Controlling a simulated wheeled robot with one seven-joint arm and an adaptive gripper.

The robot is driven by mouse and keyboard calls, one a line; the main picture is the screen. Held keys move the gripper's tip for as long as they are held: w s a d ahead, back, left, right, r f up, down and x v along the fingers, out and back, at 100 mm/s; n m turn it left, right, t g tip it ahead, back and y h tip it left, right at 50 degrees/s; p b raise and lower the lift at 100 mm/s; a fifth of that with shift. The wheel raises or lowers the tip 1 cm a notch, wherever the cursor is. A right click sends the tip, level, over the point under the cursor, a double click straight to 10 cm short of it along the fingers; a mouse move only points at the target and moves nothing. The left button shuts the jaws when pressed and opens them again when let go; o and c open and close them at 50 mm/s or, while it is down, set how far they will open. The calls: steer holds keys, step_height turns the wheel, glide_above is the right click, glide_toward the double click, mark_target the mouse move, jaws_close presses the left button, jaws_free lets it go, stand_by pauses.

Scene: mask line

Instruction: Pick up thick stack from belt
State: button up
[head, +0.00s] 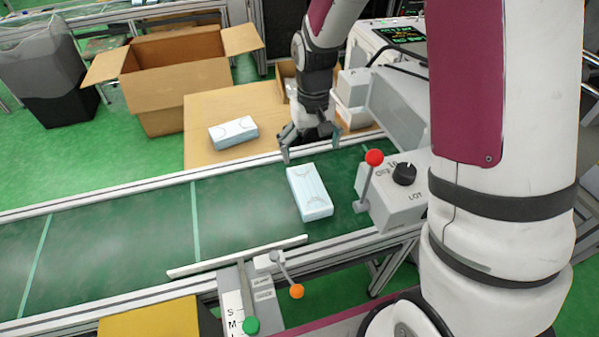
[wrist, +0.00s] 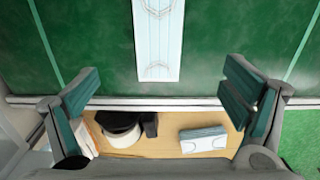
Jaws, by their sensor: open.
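A pale blue-white stack (head: 309,191) lies flat on the green belt (head: 255,215), near the grey control box. It also shows in the wrist view (wrist: 158,38) at the top, cut off by the frame's edge. My gripper (head: 312,150) is above the belt's far edge, behind the stack. In the wrist view my gripper (wrist: 165,108) has its two fingers wide apart with nothing between them. The stack lies ahead of the fingertips, roughly in line with the gap, and is not touched.
Another stack (head: 233,132) lies on a cardboard-coloured surface (head: 200,158) beyond the belt. An open carton (head: 175,75) stands behind it. A control box (head: 400,195) with a red-knobbed lever (head: 374,158) stands right of the belt stack. The belt's left part is clear.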

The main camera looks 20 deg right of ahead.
steer(key=b, duration=0.2)
glide_above(309, 186)
steer(key=f, duration=1)
steer(key=shift+s+a+f, duration=0.25)
steer(key=shift+f, duration=0.15)
steer(key=shift+w+d+f+b, duration=0.1)
steer(key=shift+f+b, duration=0.15)
steer(key=shift+f, duration=1.1)
steer(key=shift+w+d+f+b, duration=0.1)
steer(key=shift+f+b, duration=0.1)
steer(key=shift+f, duration=1.15)
steer(key=shift+r, duration=0.1)
steer(key=shift+c, duration=0.5)
steer(key=c, duration=1.1)
